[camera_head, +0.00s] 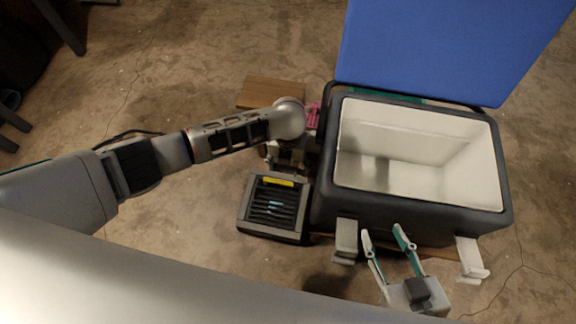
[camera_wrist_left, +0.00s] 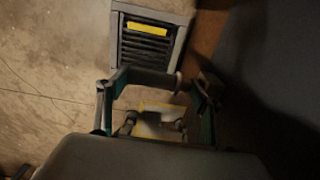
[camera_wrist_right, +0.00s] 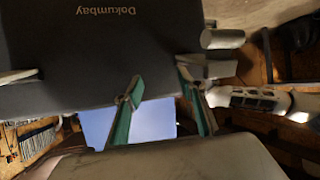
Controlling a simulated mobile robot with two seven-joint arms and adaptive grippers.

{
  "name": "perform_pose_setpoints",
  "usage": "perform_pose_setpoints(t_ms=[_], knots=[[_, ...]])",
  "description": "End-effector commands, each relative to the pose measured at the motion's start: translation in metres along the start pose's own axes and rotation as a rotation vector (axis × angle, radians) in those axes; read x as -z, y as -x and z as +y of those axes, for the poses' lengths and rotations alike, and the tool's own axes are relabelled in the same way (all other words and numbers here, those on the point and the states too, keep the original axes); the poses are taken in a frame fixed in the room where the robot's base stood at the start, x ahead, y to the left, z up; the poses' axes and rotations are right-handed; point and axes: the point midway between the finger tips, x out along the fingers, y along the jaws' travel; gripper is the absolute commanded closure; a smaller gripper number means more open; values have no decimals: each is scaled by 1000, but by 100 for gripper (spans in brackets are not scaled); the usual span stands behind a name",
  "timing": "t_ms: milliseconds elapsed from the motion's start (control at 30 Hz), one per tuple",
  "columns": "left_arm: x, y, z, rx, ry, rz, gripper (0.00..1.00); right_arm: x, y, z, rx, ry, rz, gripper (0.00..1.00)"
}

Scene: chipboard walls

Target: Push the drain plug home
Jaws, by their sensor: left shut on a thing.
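The dark grey cooler (camera_head: 325,205) stands at right in the head view, with its pale inside showing. My left gripper (camera_head: 288,160) is beside its left side, partly hidden under my wrist. In the left wrist view, the left gripper (camera_wrist_left: 150,82) is shut on a grey, bar-like piece (camera_wrist_left: 152,78) that looks like the drain plug. The drain hole is not visible, and I cannot tell whether the plug touches the cooler. My right gripper (camera_head: 385,236) is empty at the cooler's front, fingers apart; it also shows in the right wrist view (camera_wrist_right: 160,85).
The blue lid (camera_head: 450,45) stands open at the back. A slatted floor drain (camera_head: 273,210) with a yellow label lies left of the cooler. A wooden board (camera_head: 265,90) and a pink thing (camera_head: 313,117) are near my left wrist.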

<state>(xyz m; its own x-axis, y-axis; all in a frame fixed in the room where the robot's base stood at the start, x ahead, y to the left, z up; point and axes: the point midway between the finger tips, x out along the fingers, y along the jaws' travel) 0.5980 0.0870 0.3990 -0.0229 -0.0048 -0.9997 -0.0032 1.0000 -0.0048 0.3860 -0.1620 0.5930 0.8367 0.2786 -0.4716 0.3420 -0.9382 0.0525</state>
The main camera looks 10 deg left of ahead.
Motion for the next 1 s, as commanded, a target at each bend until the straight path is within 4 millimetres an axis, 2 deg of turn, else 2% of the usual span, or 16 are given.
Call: perform_pose_setpoints(t_ms=[533,1000], knots=[[0,0,-1,0,1,-1,59,3,0,1,-1,1,5,60],[0,0,-12,5,2,0,60,2,0,0,-1,1,3,60]])
